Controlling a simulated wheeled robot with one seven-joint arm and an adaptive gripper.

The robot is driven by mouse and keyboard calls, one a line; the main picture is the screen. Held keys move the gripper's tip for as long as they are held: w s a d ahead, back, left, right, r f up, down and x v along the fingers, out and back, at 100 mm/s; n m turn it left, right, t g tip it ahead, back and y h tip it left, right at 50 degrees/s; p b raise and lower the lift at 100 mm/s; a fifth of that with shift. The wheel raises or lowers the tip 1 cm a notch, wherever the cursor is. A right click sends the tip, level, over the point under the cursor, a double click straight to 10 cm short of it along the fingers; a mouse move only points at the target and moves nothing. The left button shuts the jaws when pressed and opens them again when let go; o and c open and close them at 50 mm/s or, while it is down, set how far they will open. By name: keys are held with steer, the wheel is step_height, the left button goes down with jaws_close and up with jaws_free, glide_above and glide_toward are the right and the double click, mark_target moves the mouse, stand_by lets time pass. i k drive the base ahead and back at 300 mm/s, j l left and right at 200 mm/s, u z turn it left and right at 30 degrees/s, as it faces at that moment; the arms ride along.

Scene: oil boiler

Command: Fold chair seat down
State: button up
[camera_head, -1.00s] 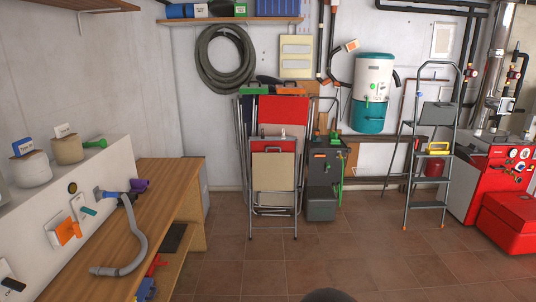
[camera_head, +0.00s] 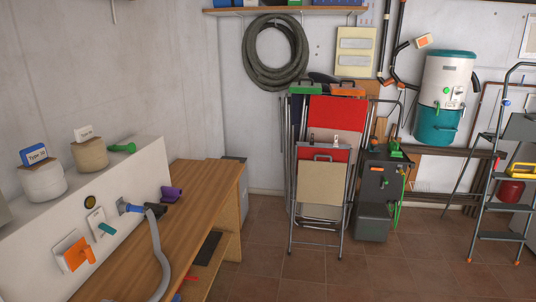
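A folding chair stands folded upright against the back wall, in the middle of the head view. It has a red backrest (camera_head: 337,112), a thin grey metal frame and a beige seat panel (camera_head: 319,190) that hangs nearly vertical in front. A red strip with a small handle runs along the panel's top edge. Other folded chair frames stand directly behind and to its left. My gripper is not in view.
A wooden workbench (camera_head: 203,210) with a grey hose (camera_head: 160,255) stands at the left. A dark grey cabinet (camera_head: 378,190) stands close to the chair's right. A stepladder (camera_head: 507,165) is at the right edge. The tiled floor (camera_head: 330,275) in front of the chair is clear.

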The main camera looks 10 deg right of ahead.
mark_target(320, 182)
steer(key=i+l+z, duration=0.1)
steer(key=i+z, duration=0.35)
steer(key=i, duration=1.7)
steer(key=i+u, duration=0.25)
steer(key=i, duration=0.3)
steer(key=i+l+u, duration=0.2)
steer(key=i, duration=0.3)
steer(key=i+l+u, duration=0.25)
steer(key=i, duration=0.3)
steer(key=i+l+u, duration=0.25)
steer(key=i+l, duration=0.15)
steer(key=i, duration=0.05)
